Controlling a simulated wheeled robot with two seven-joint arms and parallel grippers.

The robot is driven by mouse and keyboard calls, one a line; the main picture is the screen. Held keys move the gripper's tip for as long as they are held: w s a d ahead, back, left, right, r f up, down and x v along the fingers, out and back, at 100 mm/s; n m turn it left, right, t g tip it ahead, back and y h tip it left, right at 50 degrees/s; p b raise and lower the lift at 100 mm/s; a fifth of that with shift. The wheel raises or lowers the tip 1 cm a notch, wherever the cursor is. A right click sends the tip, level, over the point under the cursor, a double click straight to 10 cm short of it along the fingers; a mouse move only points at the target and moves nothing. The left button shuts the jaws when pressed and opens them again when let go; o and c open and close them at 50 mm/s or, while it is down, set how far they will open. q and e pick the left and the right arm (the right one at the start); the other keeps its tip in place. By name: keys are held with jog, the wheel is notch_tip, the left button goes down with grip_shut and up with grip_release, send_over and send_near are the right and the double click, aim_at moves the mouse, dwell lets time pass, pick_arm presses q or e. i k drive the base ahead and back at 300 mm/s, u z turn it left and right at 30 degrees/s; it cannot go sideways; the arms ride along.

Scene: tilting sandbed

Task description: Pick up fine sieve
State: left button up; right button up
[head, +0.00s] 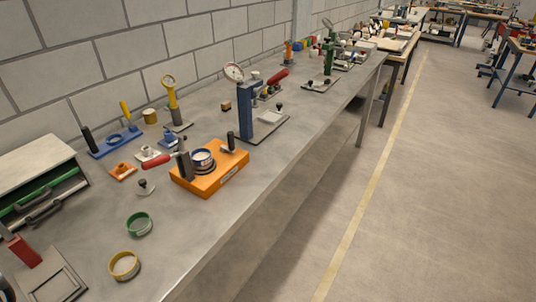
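Two small round sieve-like rings lie flat near the front left of the long grey workbench (215,215). One is a green ring (139,224) with a greyish-green inside. The other is a yellow ring (124,265) with a pale tan inside, closer to me and near the bench's front edge. I cannot tell from this view which of them is the fine sieve. A blue and white ring (203,158) sits on an orange block (210,180) farther back. Neither of my grippers is in view.
A cabinet (40,170) with green drawers stands at left. A square frame (60,284) with a red handle lies at lower left. A blue-column gauge stand (245,115) rises behind the orange block. The bench top right of the rings is clear. The floor aisle is open.

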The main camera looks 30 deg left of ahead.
aim_at(201, 156)
jog(key=z, duration=0.25)
jog(key=i, duration=1.05)
jog(key=u, duration=3.45)
